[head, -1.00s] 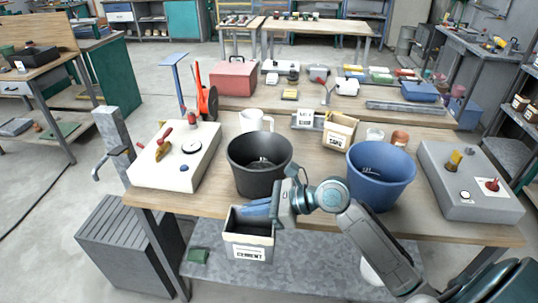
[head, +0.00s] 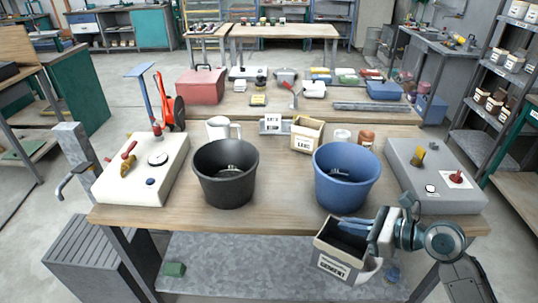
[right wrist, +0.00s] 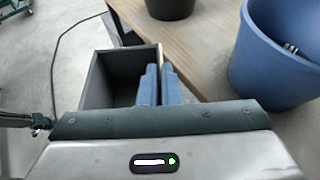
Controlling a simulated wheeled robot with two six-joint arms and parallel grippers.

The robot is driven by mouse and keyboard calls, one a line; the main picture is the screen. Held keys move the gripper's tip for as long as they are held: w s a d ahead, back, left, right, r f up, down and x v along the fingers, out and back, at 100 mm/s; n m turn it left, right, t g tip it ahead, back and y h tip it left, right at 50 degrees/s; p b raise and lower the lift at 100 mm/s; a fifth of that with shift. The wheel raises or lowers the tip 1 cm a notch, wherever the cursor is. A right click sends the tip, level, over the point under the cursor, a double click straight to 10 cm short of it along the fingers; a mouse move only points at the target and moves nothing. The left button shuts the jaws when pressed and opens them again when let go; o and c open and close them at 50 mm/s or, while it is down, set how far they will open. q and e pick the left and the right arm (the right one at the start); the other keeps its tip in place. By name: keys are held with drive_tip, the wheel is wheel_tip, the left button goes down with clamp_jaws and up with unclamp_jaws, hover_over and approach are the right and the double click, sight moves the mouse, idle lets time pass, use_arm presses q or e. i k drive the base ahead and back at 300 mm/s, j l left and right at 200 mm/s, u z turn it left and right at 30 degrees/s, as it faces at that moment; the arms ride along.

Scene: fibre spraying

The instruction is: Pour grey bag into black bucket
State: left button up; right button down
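The grey bag (head: 330,262), open-topped and labelled CEMENT, hangs in front of the table below the blue bucket, slightly tilted. My right gripper (head: 352,226) is shut on its rim. In the right wrist view the bag (right wrist: 95,78) is left of the blue fingers (right wrist: 161,85), which pinch its wall; its inside looks dark. The black bucket (head: 225,187) stands upright on the table, left of and behind the bag, with something small inside. It also shows in part in the right wrist view (right wrist: 170,8). My left gripper is not in view.
A blue bucket (head: 346,185) stands right of the black one. A white box (head: 140,185) is at the table's left, a grey box (head: 435,185) at its right. A white jug (head: 218,127) and small LIME bag (head: 306,134) stand behind. The table's (head: 270,208) front middle is clear.

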sight(224, 168)
drive_tip(key=i+j+z, duration=0.2)
drive_tip(key=j, duration=0.6)
drive_tip(key=i+j, duration=0.1)
drive_tip(key=j, duration=0.35)
